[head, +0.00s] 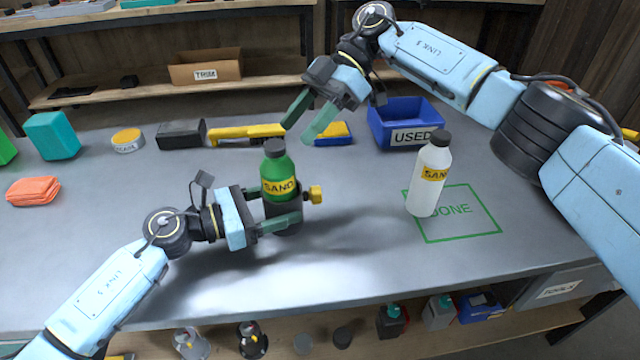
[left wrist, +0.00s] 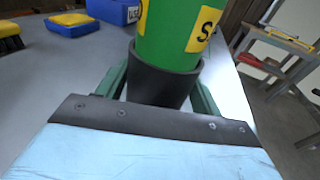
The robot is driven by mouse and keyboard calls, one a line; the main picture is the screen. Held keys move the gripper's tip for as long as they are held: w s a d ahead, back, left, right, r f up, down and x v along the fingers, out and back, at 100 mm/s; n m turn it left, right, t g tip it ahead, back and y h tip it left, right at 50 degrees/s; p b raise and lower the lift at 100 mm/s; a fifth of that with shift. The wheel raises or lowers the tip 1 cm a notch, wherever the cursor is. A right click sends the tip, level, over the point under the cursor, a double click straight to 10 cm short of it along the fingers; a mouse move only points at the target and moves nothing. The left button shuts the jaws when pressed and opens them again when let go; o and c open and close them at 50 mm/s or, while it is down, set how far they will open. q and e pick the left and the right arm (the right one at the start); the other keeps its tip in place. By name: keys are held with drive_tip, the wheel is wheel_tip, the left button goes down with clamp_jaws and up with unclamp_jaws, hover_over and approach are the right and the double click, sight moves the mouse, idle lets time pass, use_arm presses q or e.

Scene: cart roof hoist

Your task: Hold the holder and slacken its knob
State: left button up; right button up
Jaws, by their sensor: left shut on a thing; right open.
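The dark cup-shaped holder (head: 284,219) stands on the grey table with a green bottle labelled SAND (head: 279,172) upright in it. The yellow knob (head: 316,195) sticks out of the holder's right side. My left gripper (head: 291,220) is shut around the holder from the left; in the left wrist view its fingers lie on both sides of the holder (left wrist: 155,84). The knob is not visible in that view. My right gripper (head: 305,124) is open and empty, above the table behind the holder, up from the knob.
A white SAND bottle (head: 429,178) stands at the left of the green DONE square (head: 462,236). A blue USED bin (head: 380,134) is behind it. A yellow brush (head: 235,133) and a yellow-blue sponge (head: 335,139) lie behind the holder. The table front is clear.

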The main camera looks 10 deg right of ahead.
sight(315, 195)
drive_tip(key=w+d+f+m+h, duration=0.2)
drive_tip(key=d+f+m+h, duration=0.1)
drive_tip(key=d+m+h, duration=0.3)
drive_tip(key=shift+n+t+y, duration=0.4)
drive_tip(key=shift+n+y, duration=0.1)
drive_tip(key=shift+y, duration=0.2)
drive_tip(key=x, duration=1.1)
drive_tip(key=shift+d+f, duration=0.1)
drive_tip(key=shift+d, duration=0.2)
drive_tip(key=c, duration=1)
